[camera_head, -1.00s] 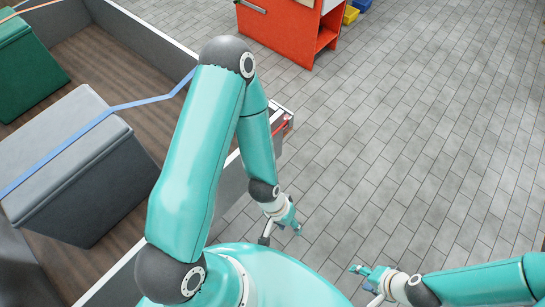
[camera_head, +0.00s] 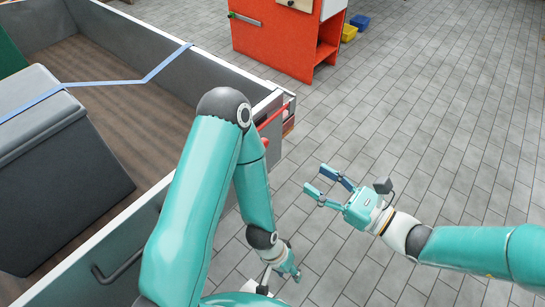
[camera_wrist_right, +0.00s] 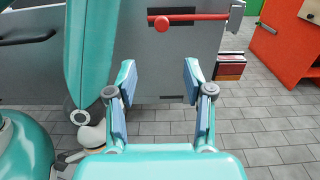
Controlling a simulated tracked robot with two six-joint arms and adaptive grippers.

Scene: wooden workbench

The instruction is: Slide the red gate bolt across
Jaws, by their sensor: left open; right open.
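The red gate bolt (camera_head: 272,117) lies on the outer face of the grey trailer gate (camera_wrist_right: 140,60), near its corner. In the right wrist view the bolt (camera_wrist_right: 205,16) runs level through a dark bracket (camera_wrist_right: 171,11), and its round red knob (camera_wrist_right: 162,25) faces me. My right gripper (camera_head: 316,179) is open and empty, right of the bolt and apart from it. In its wrist view the open fingers (camera_wrist_right: 159,75) show below the knob, with nothing between them. My left gripper (camera_head: 290,268) is open and hangs low beside the trailer, over the floor.
My left arm stands between the head camera and part of the gate. A dark handle (camera_head: 120,262) sticks out from the gate. A grey strapped box (camera_head: 55,180) lies in the trailer. An orange cabinet (camera_head: 270,45) stands beyond. The paved floor (camera_head: 440,130) at right is clear.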

